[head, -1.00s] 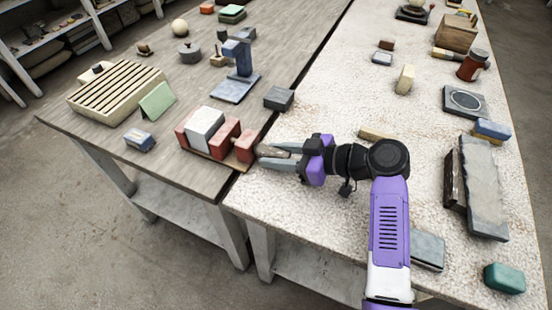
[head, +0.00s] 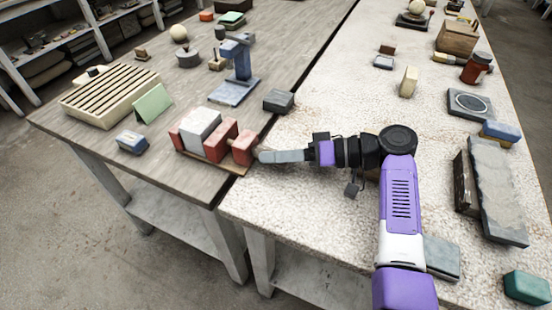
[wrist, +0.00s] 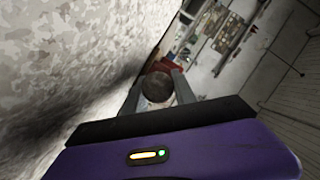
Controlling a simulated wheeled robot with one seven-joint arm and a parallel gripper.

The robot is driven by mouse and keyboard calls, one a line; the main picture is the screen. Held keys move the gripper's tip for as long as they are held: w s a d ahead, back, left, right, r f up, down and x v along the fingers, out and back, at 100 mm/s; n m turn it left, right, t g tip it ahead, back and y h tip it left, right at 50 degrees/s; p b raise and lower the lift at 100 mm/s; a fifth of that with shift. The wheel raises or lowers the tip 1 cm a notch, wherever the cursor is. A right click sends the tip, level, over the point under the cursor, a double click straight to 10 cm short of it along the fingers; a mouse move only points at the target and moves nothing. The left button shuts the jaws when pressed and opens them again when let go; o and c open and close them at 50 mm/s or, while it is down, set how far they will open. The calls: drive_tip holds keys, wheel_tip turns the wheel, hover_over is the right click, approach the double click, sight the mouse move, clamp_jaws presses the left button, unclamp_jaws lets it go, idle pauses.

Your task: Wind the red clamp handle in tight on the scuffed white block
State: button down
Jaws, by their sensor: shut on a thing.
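The red clamp (head: 243,148) sits on the wooden table near its right edge. The scuffed white block (head: 200,127) stands between the clamp's red end piece at left and its red middle jaw (head: 220,141). I cannot tell whether a slim gap remains beside the block. My gripper (head: 264,156) reaches in from the right, level with the clamp's outer end, fingers now stacked one over the other in the head view. In the wrist view my gripper (wrist: 158,92) is shut on the clamp handle, whose round brownish end (wrist: 157,86) shows between the fingers. The fingers mostly hide the handle in the head view.
A grey block (head: 279,101) and a blue stand (head: 236,80) are behind the clamp. A small blue box (head: 132,142) and a slatted cream tray (head: 108,96) lie to its left.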

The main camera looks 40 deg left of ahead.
drive_tip(key=shift+m, duration=0.3)
idle(0.4)
drive_tip(key=c, duration=1.3)
unclamp_jaws()
wheel_tip(320, 180, up, 20)
drive_tip(key=p, duration=0.1)
drive_tip(key=shift+o, duration=0.2)
